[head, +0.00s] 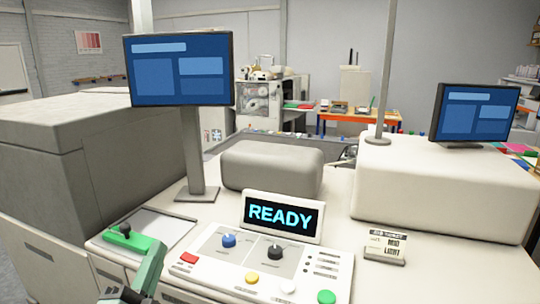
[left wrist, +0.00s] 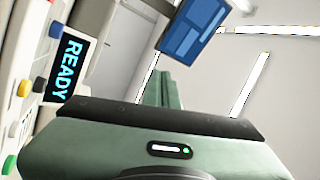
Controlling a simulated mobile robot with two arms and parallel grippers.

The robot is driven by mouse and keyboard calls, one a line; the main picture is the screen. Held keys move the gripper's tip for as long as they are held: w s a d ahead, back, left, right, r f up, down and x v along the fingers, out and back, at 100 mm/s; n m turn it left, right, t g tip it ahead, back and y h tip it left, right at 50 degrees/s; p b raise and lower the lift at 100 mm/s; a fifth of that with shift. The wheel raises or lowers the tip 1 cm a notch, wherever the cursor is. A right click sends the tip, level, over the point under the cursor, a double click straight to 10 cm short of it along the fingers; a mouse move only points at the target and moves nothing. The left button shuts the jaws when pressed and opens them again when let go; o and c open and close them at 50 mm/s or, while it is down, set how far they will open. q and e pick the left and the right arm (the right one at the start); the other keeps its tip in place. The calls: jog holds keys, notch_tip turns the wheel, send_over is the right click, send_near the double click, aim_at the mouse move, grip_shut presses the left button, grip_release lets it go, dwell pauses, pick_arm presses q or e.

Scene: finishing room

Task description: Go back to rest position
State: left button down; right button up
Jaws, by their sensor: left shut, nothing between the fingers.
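My left gripper (head: 157,247) comes in at the bottom left of the head view, muted green, in front of the white console. In the left wrist view its fingers (left wrist: 166,78) are together with nothing between them. The control panel (head: 262,265) with its coloured buttons and knobs lies to the right of the gripper. Behind the panel stands a display reading READY (head: 281,216), which also shows on its side in the left wrist view (left wrist: 66,70). My right gripper is in neither view.
A monitor on a post (head: 180,70) rises behind. A small card holder (head: 385,248) stands to the right. A grey rounded housing (head: 272,168) is behind the display.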

pick_arm(q)
jog(key=s+a+f+n+g+y, duration=0.1)
jog(key=a+f+n+g+y, duration=0.15)
jog(key=f, duration=0.45)
jog(key=s+a+f+n+g+y, duration=0.1)
jog(key=a+f+n+g, duration=0.1)
jog(key=f+n+g, duration=0.3)
jog(key=s+d+f+n+g+h, duration=0.15)
jog(key=s+f+g, duration=0.35)
jog(key=s+f, duration=0.6)
jog(key=s+d+f+n+g+h, duration=0.1)
jog(key=s+d+f+n+g, duration=0.2)
jog(key=s+f+g, duration=0.55)
jog(key=s+f+t+b, duration=0.1)
jog(key=s+f, duration=0.1)
jog(key=f, duration=1.3)
jog(key=s+f+b, duration=0.1)
jog(key=s+f, duration=0.1)
jog(key=f, duration=1.4)
jog(key=s+a+f+g+b, duration=0.1)
jog(key=s+a+f, duration=0.1)
jog(key=s+f, duration=1.5)
jog(key=shift+a+f, duration=0.25)
jog(key=shift+a, duration=0.1)
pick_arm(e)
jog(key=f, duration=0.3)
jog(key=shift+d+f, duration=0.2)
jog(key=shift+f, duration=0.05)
